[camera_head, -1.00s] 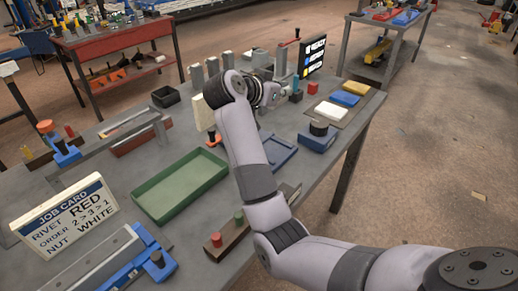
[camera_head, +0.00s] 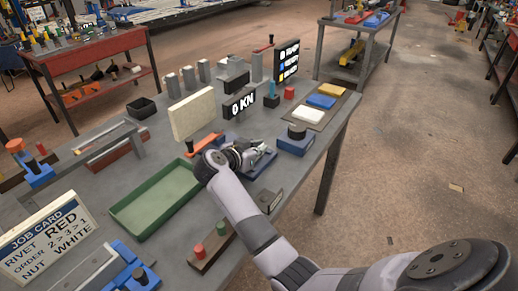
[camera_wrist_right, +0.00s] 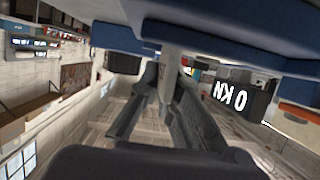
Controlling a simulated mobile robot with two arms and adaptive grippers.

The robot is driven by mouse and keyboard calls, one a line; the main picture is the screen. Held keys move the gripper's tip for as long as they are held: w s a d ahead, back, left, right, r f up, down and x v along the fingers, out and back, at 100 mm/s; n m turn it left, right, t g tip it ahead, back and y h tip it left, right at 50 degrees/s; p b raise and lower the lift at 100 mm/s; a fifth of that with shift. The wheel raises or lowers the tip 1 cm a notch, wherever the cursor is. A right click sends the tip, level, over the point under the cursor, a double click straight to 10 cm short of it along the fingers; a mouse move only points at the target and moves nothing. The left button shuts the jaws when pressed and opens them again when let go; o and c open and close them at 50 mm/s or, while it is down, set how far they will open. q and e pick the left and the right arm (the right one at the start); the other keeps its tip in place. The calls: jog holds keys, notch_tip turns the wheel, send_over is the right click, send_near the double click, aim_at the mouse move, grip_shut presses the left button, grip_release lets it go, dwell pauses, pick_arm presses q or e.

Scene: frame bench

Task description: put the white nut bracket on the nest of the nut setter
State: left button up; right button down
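The white bracket (camera_head: 327,110) lies at the near end of a brown board on the right of the bench, with a blue bracket (camera_head: 321,101) and a yellow bracket (camera_head: 332,88) behind it. I cannot tell for certain which fixture is the nut setter. My right gripper (camera_head: 258,147) is low over a blue frame (camera_head: 266,163), left of the white bracket and apart from it. In the right wrist view its fingers (camera_wrist_right: 168,80) flank a pale grey upright piece; whether they touch it is unclear. My left gripper is not in view.
A blue block with a black cylinder (camera_head: 297,131) stands between the gripper and the brackets. A "0 KN" display (camera_head: 238,106) and a cream panel (camera_head: 192,114) stand behind the gripper. A green tray (camera_head: 155,200) and a job card reading "NUT WHITE" (camera_head: 45,236) are left.

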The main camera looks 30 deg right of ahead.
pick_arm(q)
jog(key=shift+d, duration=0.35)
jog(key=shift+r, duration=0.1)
pick_arm(e)
jog(key=c, duration=1.8)
grip_release()
jog(key=shift+f, duration=0.1)
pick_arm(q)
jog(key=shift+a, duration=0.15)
